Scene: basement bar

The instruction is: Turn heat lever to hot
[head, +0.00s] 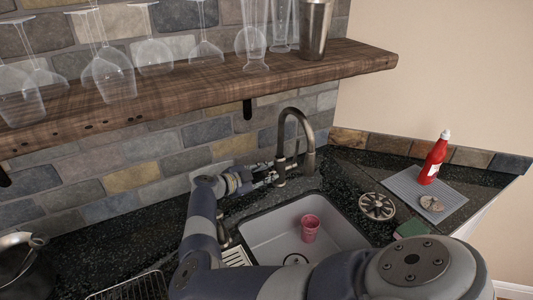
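The dark metal faucet (282,150) with a tall curved spout stands behind the sink. My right arm comes in from the lower right and bends back towards the wall. My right gripper (272,174) is at the left side of the faucet body, by its base. The heat lever cannot be made out clearly; the fingers are in front of that side. Whether the fingers touch the lever or are closed on it is too small to tell. My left gripper is not in view.
The grey sink (262,229) holds a pink cup (310,228). A wooden shelf (190,88) with several glasses and a metal shaker (315,28) hangs above. A red bottle (434,160) stands on a grey mat (454,197) at right, near a round metal rack (377,206). A dark pot (20,262) is at left.

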